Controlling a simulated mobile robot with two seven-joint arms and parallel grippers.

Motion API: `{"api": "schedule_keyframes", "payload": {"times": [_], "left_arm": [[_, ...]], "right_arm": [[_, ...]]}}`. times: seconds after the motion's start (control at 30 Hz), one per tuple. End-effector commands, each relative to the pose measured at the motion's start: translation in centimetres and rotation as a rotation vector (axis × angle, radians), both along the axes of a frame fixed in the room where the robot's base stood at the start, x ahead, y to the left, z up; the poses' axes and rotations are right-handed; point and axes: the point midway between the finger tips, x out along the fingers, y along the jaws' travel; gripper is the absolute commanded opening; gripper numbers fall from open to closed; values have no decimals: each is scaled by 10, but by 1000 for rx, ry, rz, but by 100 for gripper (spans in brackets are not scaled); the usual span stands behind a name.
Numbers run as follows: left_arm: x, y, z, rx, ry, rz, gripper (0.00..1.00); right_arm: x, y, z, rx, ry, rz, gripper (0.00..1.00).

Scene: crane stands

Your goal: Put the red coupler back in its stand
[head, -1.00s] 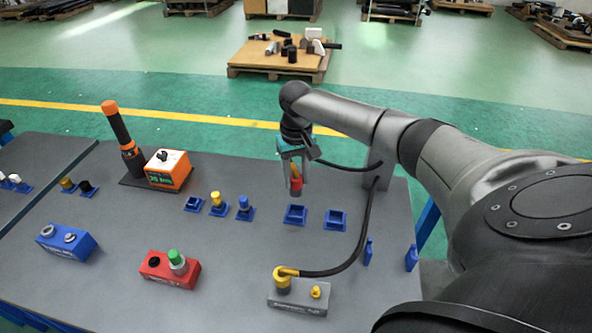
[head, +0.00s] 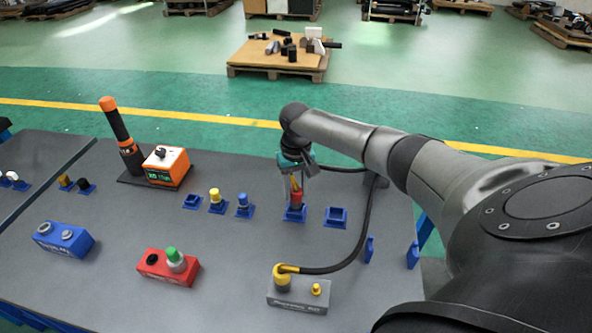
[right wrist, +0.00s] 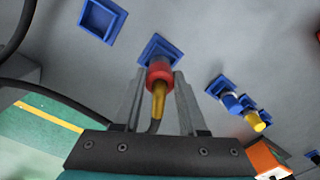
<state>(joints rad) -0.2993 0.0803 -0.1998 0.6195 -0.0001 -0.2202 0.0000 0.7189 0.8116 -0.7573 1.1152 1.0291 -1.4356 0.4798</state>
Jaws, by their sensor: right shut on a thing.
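The red coupler (head: 296,199) has a red body and a yellow-orange cable end. My right gripper (head: 294,195) is shut on it and holds it upright at a blue square stand (head: 295,214) on the grey table. In the right wrist view the coupler (right wrist: 159,70) sits between the two fingers (right wrist: 160,95), its red end at the blue stand (right wrist: 160,50). The red end overlaps the stand's opening; how deep it sits is hidden. My left gripper is not in view.
An empty blue stand (head: 336,217) is to the right. Stands with a blue coupler (head: 243,201) and a yellow coupler (head: 215,197) are to the left. A black hose (head: 365,235) arcs to a grey box (head: 299,295). A red box (head: 168,267) stands in front.

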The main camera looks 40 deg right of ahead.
Motion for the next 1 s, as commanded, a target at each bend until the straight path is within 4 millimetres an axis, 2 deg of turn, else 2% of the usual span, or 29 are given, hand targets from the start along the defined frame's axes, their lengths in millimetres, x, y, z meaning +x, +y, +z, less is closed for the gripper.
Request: {"api": "schedule_keyframes", "payload": {"times": [0.57, 1.0], "left_arm": [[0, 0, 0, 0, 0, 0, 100], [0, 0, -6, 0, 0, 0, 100]], "right_arm": [[0, 0, -1, 0, 0, 0, 0], [0, 0, -17, -1, 1, 1, 0]]}}
